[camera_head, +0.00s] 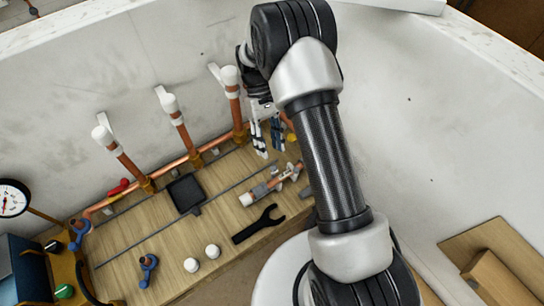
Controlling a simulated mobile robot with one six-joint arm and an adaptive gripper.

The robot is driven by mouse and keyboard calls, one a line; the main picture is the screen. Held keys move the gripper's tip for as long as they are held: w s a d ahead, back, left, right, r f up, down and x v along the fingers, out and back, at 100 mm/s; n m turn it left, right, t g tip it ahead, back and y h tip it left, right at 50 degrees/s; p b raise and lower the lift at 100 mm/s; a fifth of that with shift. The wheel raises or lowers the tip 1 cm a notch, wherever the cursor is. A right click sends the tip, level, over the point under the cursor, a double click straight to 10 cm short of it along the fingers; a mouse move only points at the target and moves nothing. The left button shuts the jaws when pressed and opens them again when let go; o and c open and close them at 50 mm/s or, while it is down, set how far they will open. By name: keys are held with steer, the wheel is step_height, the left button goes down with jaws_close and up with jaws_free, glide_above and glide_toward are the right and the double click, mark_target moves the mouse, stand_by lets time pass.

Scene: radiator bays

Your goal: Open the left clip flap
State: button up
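Three copper pipes stand against the pale wall, each with a white cap or clip at its top and a white flap sticking up beside it. The left clip flap (102,119) stands raised at an angle above the left pipe (128,166). The middle flap (161,92) and the right flap (215,71) look similar. How each flap is latched is too small to tell. My gripper (268,140) points down to the right of the right pipe, far from the left clip. Its two fingers are apart with nothing visible between them. My arm hides part of the wall behind it.
A horizontal copper pipe (174,165) runs along the wall's foot. On the wooden board lie a black square tool (186,193), a dark wrench (258,225), two white knobs (212,251) and blue fittings (148,268). A gauge (12,198) and toolbox (28,270) stand left.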

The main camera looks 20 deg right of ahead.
steer(key=v, duration=0.6)
steer(key=t+y+b, duration=0.2)
steer(key=t+b, duration=0.2)
steer(key=t, duration=0.2)
glide_toward(274, 166)
steer(key=shift+m, duration=0.3)
steer(key=f+b, duration=0.1)
steer(key=f, duration=0.2)
steer(key=f+b, duration=0.2)
steer(key=a+f+b, duration=0.1)
steer(key=f+b, duration=0.1)
steer(key=f, duration=0.1)
steer(key=shift+a+f, duration=0.15)
steer(key=shift+f, duration=0.25)
steer(key=shift+c, duration=0.2)
jaws_close()
